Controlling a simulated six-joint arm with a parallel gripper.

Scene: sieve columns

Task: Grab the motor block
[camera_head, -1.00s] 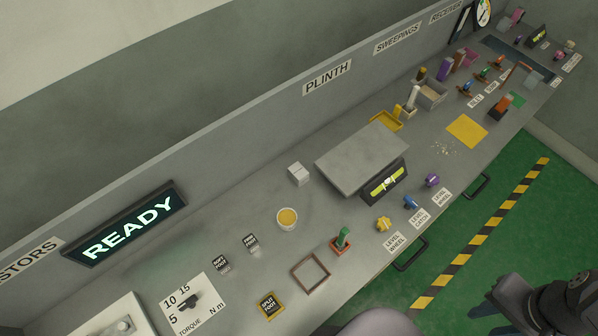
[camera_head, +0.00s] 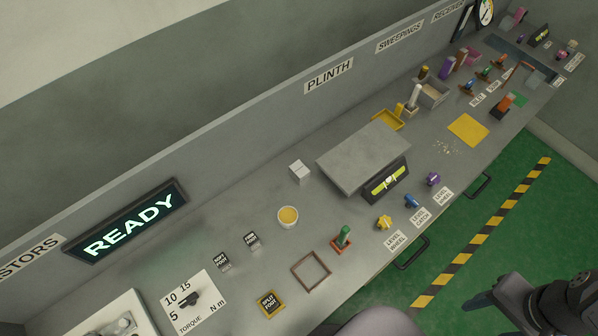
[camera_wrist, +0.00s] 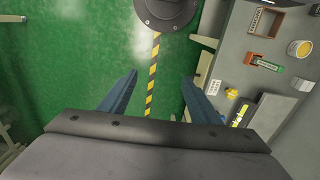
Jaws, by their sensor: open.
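My gripper (camera_wrist: 160,77) is open and empty in the wrist view, its two blue fingers spread over the green floor and a striped line. Part of my dark arm shows at the lower right of the head view, off the bench. I cannot pick out the motor block with certainty. A grey metal part (camera_head: 124,324) lies on a white panel (camera_head: 95,317) at the lower left of the head view, cut off by the frame edge; I cannot tell what it is.
The grey bench (camera_head: 225,290) runs diagonally. It carries a grey plinth slab (camera_head: 362,155), a brown square frame (camera_head: 311,271), a yellow-filled cup (camera_head: 288,216), a green-handled tool (camera_head: 343,237) and a torque dial (camera_head: 193,298). Handles (camera_head: 412,254) stick out from its front edge.

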